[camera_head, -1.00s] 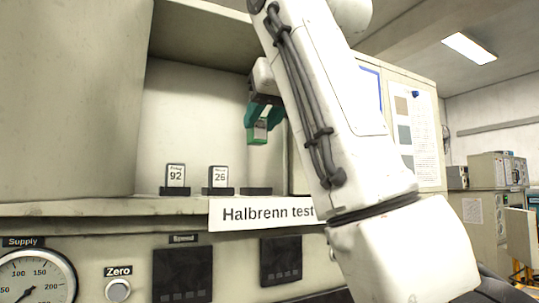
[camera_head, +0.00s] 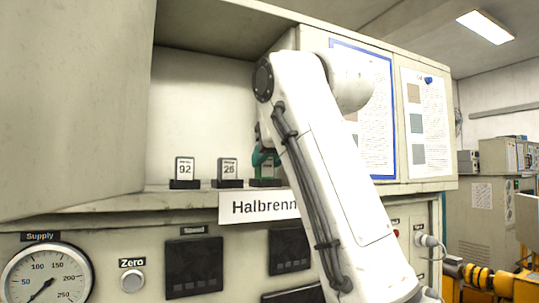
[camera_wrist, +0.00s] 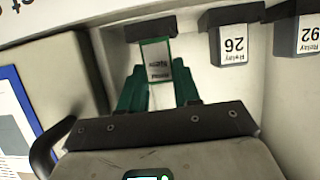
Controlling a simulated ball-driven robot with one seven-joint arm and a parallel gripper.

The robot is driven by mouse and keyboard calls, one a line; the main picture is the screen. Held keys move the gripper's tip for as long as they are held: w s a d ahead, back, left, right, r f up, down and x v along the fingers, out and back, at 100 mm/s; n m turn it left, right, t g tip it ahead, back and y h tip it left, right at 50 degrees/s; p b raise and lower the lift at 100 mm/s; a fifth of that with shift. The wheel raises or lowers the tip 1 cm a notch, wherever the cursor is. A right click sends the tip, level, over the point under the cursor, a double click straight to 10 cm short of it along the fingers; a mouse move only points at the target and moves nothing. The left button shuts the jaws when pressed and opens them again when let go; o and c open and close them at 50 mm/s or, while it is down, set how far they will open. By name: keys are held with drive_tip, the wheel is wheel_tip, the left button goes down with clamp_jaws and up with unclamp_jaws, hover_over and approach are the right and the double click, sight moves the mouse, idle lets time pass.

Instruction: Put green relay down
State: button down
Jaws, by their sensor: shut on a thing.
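The green relay (camera_wrist: 157,62) has a pale label and a green edge. In the wrist view it sits between the tips of my gripper's green fingers (camera_wrist: 160,88), which are shut on it. Its far end meets the dark base (camera_wrist: 150,28), the one beside relay 26; I cannot tell whether it is fully seated. In the head view the green relay (camera_head: 268,171) stands upright just above the right-hand black base (camera_head: 265,183), partly hidden by my arm. My gripper (camera_head: 262,157) is there mostly hidden behind the arm.
Relay 26 (camera_head: 228,169) and relay 92 (camera_head: 184,168) stand in their own black bases to the left on the shelf. The cabinet wall (camera_head: 283,62) is close on the right. A "Halbrenn" sign (camera_head: 258,207) hangs on the shelf front.

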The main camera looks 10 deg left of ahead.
drive_tip(key=c, duration=1.1)
unclamp_jaws()
drive_tip(key=shift+s, duration=0.1)
drive_tip(key=b+v, duration=0.5)
drive_tip(key=v, duration=0.7)
